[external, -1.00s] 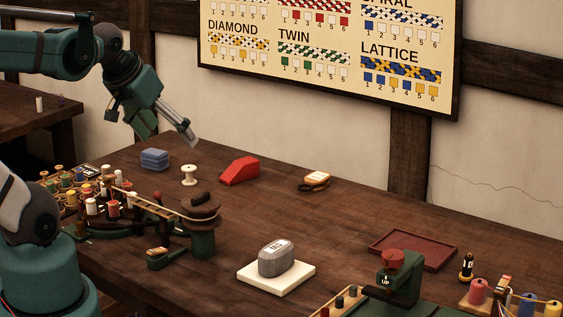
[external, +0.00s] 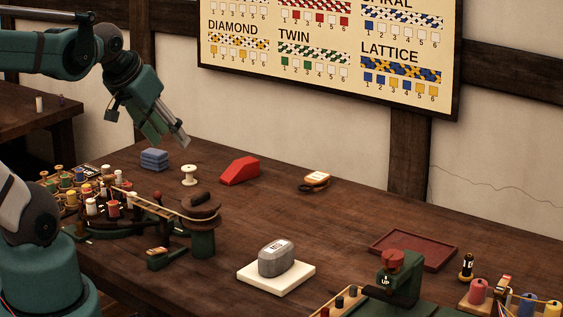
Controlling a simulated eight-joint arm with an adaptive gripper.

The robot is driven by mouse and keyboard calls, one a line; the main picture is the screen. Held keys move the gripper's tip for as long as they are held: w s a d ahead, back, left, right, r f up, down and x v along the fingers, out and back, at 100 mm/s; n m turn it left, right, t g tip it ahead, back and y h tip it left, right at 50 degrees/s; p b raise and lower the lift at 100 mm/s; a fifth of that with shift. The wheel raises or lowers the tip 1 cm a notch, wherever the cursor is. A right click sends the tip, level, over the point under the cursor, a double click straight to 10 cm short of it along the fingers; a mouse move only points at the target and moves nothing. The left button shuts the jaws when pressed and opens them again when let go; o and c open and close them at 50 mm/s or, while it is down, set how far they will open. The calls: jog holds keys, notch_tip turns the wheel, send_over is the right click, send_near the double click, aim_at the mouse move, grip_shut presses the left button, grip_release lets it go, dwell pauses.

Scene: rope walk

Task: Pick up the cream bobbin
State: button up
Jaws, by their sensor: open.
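The cream bobbin (external: 189,175) stands upright on the brown table, between a blue block and a red wedge. It is a pale spool with a wide top and bottom. My gripper (external: 170,142) is open and empty, tilted down and to the right, above and a little left of the bobbin. Its fingers do not appear to touch anything. The exact gap to the bobbin is hard to tell from this view.
The blue stack (external: 155,159) is close left of the bobbin and the red wedge (external: 240,170) close right. A braiding stand with several bobbins (external: 113,208) is in front. A grey weight (external: 277,260) sits on a white pad.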

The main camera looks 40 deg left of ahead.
jog(key=shift+c, duration=1.3)
jog(key=shift+w, duration=0.1)
